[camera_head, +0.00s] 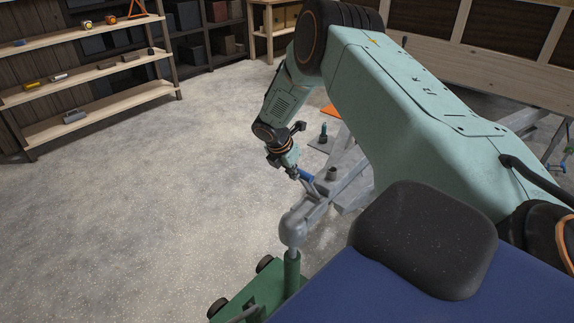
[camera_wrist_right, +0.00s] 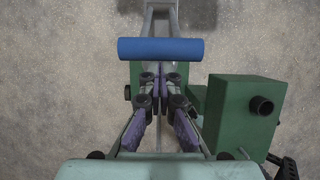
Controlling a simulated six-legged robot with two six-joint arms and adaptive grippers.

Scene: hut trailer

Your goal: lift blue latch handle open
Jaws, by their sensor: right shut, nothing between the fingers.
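The blue latch handle (camera_head: 307,175) shows as a small blue bar by the grey metal hitch frame in the head view. In the right wrist view it is a blue horizontal cylinder (camera_wrist_right: 160,49) across the upper middle, with a grey metal arm behind it. My right gripper (camera_head: 295,174) is at the handle's left end in the head view. In the wrist view its purple-padded fingers (camera_wrist_right: 160,82) are shut and empty, with the tips just below the cylinder in the picture. I cannot tell whether they touch it. My left gripper is not in view.
The grey hitch head (camera_head: 292,229) sits above a green post and a green wheeled base (camera_head: 262,287). A green box (camera_wrist_right: 243,112) stands right of the fingers in the wrist view. Wooden shelves (camera_head: 85,79) line the far left. The concrete floor (camera_head: 150,200) at left is clear.

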